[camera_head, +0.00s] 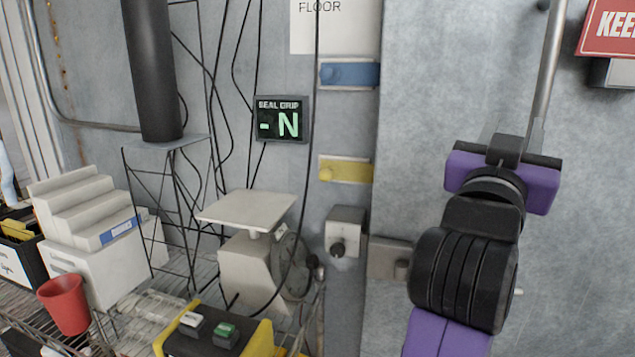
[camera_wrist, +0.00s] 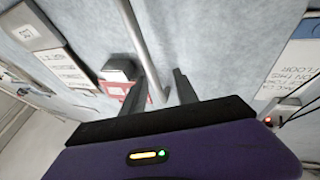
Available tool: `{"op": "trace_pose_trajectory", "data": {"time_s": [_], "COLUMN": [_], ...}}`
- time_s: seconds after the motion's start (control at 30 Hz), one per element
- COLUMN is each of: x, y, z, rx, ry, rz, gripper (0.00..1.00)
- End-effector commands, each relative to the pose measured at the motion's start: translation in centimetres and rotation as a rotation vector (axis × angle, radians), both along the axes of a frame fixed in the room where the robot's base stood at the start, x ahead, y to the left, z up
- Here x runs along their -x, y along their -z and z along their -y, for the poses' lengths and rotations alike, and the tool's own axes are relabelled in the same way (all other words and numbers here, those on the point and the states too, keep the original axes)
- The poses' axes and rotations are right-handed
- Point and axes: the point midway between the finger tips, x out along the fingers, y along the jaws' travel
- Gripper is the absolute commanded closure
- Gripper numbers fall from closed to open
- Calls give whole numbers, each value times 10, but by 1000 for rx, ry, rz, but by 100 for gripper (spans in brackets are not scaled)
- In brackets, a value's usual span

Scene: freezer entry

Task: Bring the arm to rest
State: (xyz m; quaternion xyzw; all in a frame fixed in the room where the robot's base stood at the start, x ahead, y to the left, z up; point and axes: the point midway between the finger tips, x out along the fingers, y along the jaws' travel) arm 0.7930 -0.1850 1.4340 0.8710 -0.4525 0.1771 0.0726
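My arm, purple and black, rises at the right of the head view. My gripper (camera_head: 507,147) is at its upper end, in front of the grey wall; its fingers are mostly hidden there. In the wrist view my gripper (camera_wrist: 164,75) has its two dark fingers apart, with nothing held between them. A grey metal pipe (camera_wrist: 141,45) shows behind the fingers; I cannot tell how far away it is.
A red sign (camera_head: 610,28) hangs at upper right. A wire shelf at left holds a red cup (camera_head: 66,303), a white scale (camera_head: 248,212) and a yellow-black box (camera_head: 262,340). A small display (camera_head: 281,119), blue latch (camera_head: 350,74) and yellow latch (camera_head: 346,170) are on the wall.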

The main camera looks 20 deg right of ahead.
Motion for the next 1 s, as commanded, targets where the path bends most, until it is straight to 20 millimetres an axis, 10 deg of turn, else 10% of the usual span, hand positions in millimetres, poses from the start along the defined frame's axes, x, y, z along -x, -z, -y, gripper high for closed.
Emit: {"op": "trace_pose_trajectory", "data": {"time_s": [0.47, 1.0], "x": [-11, 109], "y": [122, 291], "z": [-126, -188], "rx": [409, 276], "ry": [-500, -931], "rz": [-96, -216], "gripper": [64, 64]}}
